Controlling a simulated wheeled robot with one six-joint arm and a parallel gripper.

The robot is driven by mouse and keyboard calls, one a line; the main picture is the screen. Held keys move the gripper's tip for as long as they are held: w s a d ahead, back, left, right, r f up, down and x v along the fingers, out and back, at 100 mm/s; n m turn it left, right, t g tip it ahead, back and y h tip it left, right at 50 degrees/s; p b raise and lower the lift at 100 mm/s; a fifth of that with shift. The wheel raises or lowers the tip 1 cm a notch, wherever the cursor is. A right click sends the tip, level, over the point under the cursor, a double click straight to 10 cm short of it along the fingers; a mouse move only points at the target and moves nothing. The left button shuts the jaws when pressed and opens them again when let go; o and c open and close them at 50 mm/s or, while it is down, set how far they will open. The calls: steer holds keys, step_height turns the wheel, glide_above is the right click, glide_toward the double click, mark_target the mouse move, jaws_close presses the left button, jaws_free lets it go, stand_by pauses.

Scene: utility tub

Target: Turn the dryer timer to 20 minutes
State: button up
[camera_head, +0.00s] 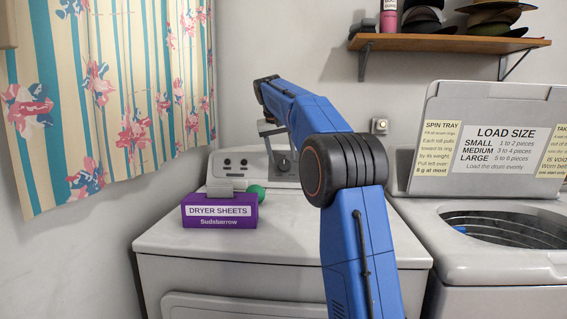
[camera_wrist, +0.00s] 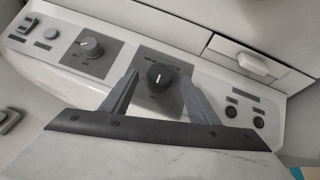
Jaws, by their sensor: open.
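The dryer's control panel (camera_head: 236,168) stands at the back of the white dryer (camera_head: 180,240). In the wrist view a black knob (camera_wrist: 158,76) with a pale pointer mark sits on a dark square plate. A second, grey knob (camera_wrist: 91,46) is on a similar plate to its left. The lettering on both plates is too small to read, so I cannot tell the timer setting. My gripper (camera_wrist: 160,79) is open, with a fingertip on each side of the black knob. Contact is not clear. In the head view my gripper (camera_head: 272,131) is over the panel, partly hiding it.
A purple dryer sheets box (camera_head: 219,212) and a green ball (camera_head: 257,193) are on the dryer top, left of my arm. A washer with its lid (camera_head: 492,105) up stands right. A shelf (camera_head: 447,42) is above; a curtain (camera_head: 110,90) hangs left.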

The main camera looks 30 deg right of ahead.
mark_target(284, 164)
steer(key=shift+x, duration=1.8)
steer(key=shift+c, duration=0.3)
steer(key=c, duration=1)
